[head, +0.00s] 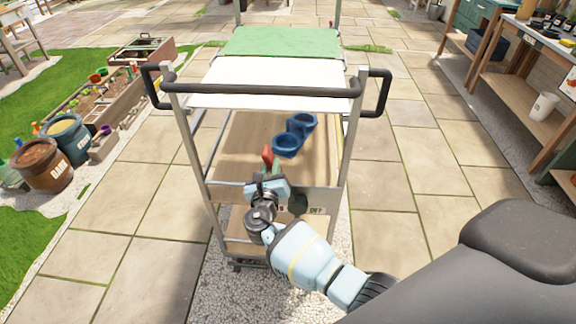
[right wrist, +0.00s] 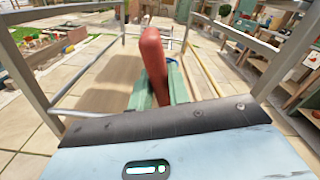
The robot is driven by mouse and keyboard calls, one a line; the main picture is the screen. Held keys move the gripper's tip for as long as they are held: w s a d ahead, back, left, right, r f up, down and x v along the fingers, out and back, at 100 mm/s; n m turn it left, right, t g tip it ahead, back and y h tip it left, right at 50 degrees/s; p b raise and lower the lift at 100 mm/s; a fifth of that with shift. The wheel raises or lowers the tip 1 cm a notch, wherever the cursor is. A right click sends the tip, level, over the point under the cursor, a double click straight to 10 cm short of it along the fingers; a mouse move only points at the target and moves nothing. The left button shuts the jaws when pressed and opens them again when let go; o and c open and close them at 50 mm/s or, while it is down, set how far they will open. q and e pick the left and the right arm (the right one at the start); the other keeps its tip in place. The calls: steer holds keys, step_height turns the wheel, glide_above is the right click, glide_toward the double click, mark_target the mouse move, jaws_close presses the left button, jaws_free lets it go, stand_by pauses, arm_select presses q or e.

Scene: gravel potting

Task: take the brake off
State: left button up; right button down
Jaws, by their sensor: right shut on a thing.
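The cart (head: 230,97) stands ahead of me with its black push handle (head: 265,88) toward me. A red brake lever (head: 267,154) stands up at the near end of its middle shelf. My right gripper (head: 269,174) is shut on the lever, low down. In the right wrist view the red lever (right wrist: 153,55) rises, slightly tilted, between the green fingers (right wrist: 158,92). Its lower end is hidden by the gripper. A small label (head: 316,210) on the shelf's front is too small to read surely. My left gripper is out of view.
A green mat (head: 280,42) lies on the cart's top. Blue pots (head: 287,146) stand on the middle shelf beyond the lever. Barrels (head: 40,165) and planter boxes are at left, a workbench (head: 525,85) at right. Paving beside the cart is clear.

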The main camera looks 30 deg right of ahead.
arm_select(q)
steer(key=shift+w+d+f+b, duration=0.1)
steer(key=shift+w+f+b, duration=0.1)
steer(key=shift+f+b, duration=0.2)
arm_select(e)
steer(key=a, duration=0.1)
steer(key=w+a+f+n, duration=0.1)
steer(key=n, duration=0.1)
steer(key=shift+w+a+f, duration=0.3)
steer(key=shift+w+a, duration=0.05)
steer(key=shift+a, duration=0.05)
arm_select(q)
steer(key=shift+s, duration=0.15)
arm_select(e)
steer(key=c, duration=1.3)
jaws_free()
steer(key=shift+w+a, duration=0.1)
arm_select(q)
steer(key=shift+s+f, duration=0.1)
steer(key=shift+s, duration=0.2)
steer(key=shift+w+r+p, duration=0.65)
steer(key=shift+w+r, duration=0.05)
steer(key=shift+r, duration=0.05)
arm_select(e)
steer(key=shift+v, duration=3.95)
